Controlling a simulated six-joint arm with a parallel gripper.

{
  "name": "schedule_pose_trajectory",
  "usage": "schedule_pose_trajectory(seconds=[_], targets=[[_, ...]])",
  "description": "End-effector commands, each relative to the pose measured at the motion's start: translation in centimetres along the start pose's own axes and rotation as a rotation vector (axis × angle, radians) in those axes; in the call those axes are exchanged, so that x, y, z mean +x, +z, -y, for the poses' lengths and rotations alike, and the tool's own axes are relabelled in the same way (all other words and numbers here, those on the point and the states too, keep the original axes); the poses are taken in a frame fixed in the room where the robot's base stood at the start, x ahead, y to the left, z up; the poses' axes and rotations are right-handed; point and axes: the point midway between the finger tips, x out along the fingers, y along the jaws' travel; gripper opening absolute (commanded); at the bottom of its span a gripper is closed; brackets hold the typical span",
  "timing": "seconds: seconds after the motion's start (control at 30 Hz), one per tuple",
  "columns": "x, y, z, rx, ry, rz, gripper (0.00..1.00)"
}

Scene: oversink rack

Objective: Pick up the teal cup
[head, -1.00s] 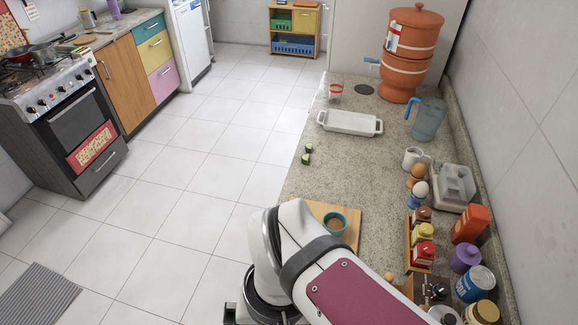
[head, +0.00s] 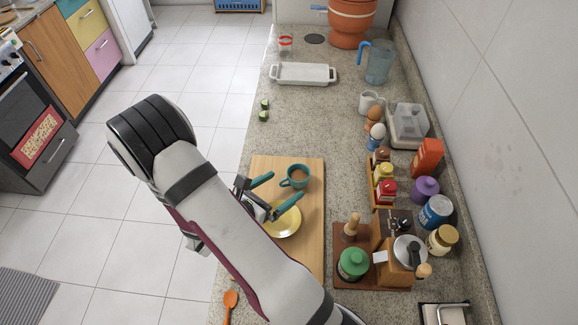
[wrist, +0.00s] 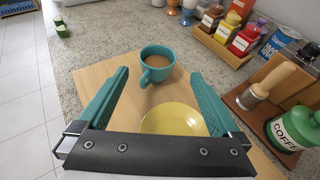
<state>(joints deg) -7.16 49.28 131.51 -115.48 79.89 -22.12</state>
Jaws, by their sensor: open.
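The teal cup (head: 294,177) holds a brown drink and stands upright on the wooden board (head: 309,250), near the board's far end. In the wrist view the cup (wrist: 157,64) is ahead of my gripper, centred between the finger directions, with its handle toward me. My gripper (head: 275,190) is open and empty, with teal fingers spread apart. In the wrist view the fingers (wrist: 155,90) frame the space just short of the cup and do not appear to touch it. A yellow plate (head: 284,221) lies on the board below my gripper, partly hidden by it.
A white baking dish (head: 303,74) is at the far end. Counter beyond the board is mostly clear.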

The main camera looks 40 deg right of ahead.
Motion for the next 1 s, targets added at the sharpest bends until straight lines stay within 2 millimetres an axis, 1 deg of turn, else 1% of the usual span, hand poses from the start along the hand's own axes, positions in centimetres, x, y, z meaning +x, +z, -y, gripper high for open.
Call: schedule_pose_trajectory(seconds=[0.03,0.13,0.23,0.37,0.6,0.7,0.87,0.93,1.0], targets=[[1.4,0.0,0.2,0.001,-0.007,-0.001,1.0],[3.6,0.0,0.2,0.003,-0.006,-0.001,1.0],[5.1,0.0,0.1,0.004,-0.005,-0.001,1.0],[6.2,0.0,0.1,0.004,-0.003,-0.001,1.0],[10.6,0.0,-0.3,0.006,-0.006,-0.001,1.0],[11.3,0.0,-0.4,0.005,-0.003,0.0,1.0],[11.3,0.0,-0.4,0.005,-0.002,0.0,1.0],[11.3,0.0,-0.4,0.005,-0.002,0.0,0.91],[11.3,0.0,-0.4,0.005,-0.002,0.0,0.78]])
